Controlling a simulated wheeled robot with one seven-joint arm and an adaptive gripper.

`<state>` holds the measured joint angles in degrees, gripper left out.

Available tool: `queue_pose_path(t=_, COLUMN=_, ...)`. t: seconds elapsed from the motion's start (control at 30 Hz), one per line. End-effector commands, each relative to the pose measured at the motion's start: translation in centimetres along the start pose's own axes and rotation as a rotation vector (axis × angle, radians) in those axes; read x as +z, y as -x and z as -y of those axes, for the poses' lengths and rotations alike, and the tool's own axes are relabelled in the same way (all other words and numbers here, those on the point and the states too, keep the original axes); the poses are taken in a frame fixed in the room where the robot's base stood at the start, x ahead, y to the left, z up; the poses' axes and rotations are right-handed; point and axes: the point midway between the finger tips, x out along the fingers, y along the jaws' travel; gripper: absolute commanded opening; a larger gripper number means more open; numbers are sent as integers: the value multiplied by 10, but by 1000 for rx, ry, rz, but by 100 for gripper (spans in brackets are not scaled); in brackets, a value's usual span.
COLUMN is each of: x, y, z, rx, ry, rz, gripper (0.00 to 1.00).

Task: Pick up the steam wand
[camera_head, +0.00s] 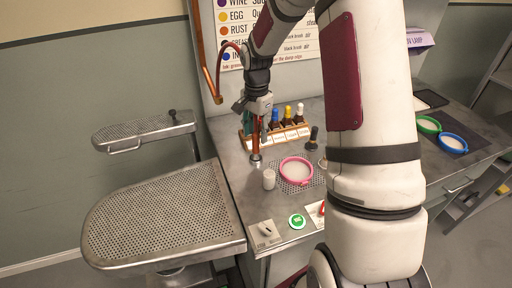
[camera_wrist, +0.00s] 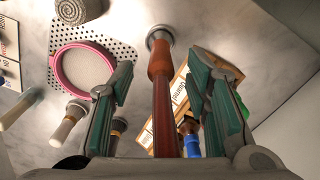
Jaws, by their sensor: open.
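The steam wand (camera_wrist: 162,105) looks like a reddish-brown rod with a copper-coloured collar and a round metal end. In the wrist view it runs between my open fingers, with a visible gap to the green pad on each side. In the head view the wand (camera_head: 256,135) is upright, its metal end low at the worktop, just left of the bottle rack. My gripper (camera_head: 257,118) is above the worktop around the wand's upper part, and my gripper (camera_wrist: 160,75) in the wrist view is open. The wand's upper end is hidden by my gripper.
A wooden rack (camera_head: 283,135) of several bottles stands close right of the wand. A perforated pressing board (camera_head: 160,215) lies left. A red hose (camera_head: 222,52) hangs behind.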

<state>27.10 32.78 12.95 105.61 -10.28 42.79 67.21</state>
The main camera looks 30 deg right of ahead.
Motion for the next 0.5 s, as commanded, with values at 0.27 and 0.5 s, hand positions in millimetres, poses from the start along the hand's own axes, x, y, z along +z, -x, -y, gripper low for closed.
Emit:
queue_pose_path(t=0.27, x=2, y=-22, z=-1, rx=2, ry=2, rz=3, gripper=44)
queue_pose_path(t=0.5, x=2, y=-52, z=0, rx=1, ry=2, rz=1, gripper=44)
